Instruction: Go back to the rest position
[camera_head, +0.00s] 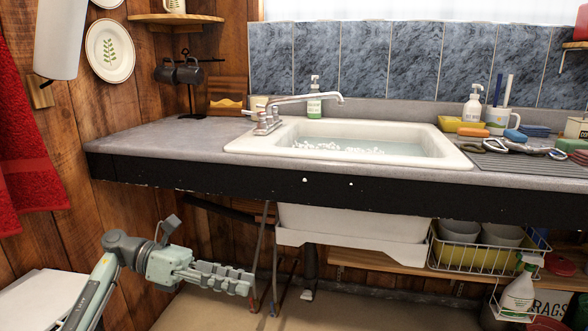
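My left gripper (228,280) hangs below the counter's front edge at the lower left, pointing right. Its arm comes in from the lower left corner. I see its fingers side-on, so the gap between them is hidden; no object shows at the fingertips. The gripper is apart from the counter (150,138) above it. My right gripper is not in view.
A white sink (440,158) with a faucet (300,99) is set in the counter. Bottles, a cup and tools stand at the right. Pipes are behind my gripper. A wire basket (470,255) sits under the counter at right. Open floor (390,312) lies below.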

